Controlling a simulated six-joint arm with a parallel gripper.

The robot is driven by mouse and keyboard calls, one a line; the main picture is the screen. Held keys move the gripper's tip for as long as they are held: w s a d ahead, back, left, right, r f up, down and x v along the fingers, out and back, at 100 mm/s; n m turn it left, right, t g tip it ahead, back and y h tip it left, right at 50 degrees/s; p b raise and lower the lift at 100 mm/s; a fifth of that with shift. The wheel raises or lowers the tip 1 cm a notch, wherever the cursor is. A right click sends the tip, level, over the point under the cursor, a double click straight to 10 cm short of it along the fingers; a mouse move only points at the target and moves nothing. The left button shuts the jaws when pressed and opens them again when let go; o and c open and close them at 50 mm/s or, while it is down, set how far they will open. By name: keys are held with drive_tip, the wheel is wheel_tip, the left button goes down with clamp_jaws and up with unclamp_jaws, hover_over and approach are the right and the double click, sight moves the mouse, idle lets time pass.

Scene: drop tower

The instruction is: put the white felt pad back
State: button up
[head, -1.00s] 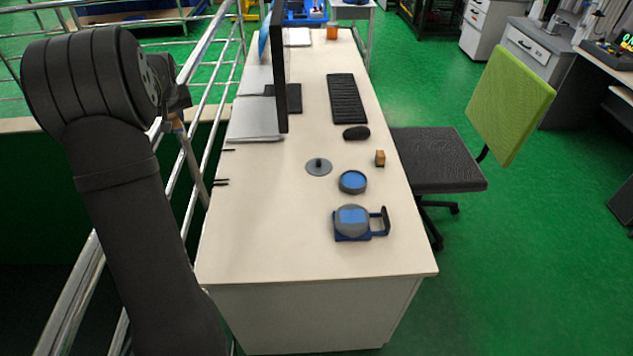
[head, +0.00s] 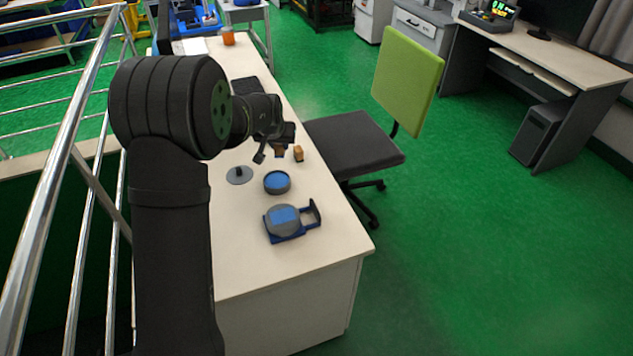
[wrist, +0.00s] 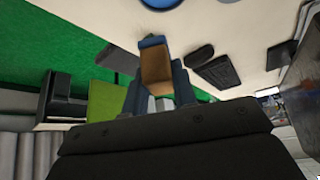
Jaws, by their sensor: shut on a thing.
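My gripper (head: 270,150) is above the desk, beyond the grey disc. In the wrist view, its fingers (wrist: 157,84) are shut on a brown block (wrist: 156,66) with a blue far end. This block also shows beside the fingers in the head view (head: 280,151). I cannot make out a white felt pad in either view; any pad on the block's hidden faces would not show.
A grey disc with a knob (head: 239,175), a round blue-topped dish (head: 277,183) and a blue-based device with a grey round body (head: 285,222) stand on the desk (head: 320,250). A mouse (wrist: 198,55) and keyboard (wrist: 218,72) are nearby. A chair (head: 352,145) stands at right.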

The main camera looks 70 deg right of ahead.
drive_tip(key=s+d+f+m+g, duration=0.1)
drive_tip(key=s+d+f+m, duration=0.1)
drive_tip(key=s, duration=0.8)
drive_tip(key=s+d+f+m+g, duration=0.1)
drive_tip(key=s+d+f+m, duration=0.1)
drive_tip(key=s, duration=0.7)
drive_tip(key=w+d+f, duration=0.1)
drive_tip(key=w+f, duration=0.1)
drive_tip(key=w, duration=0.1)
drive_tip(key=w+d+f, duration=0.1)
drive_tip(key=w+f, duration=0.1)
drive_tip(key=w, duration=0.2)
drive_tip(key=w+d+f, duration=0.1)
drive_tip(key=w+f, duration=0.1)
drive_tip(key=w, duration=0.1)
drive_tip(key=shift+w+d+f, duration=0.2)
drive_tip(key=shift+f, duration=2.05)
drive_tip(key=shift+f, duration=0.1)
drive_tip(key=o, duration=0.9)
drive_tip(key=v, duration=1.2)
drive_tip(key=shift+a, duration=0.2)
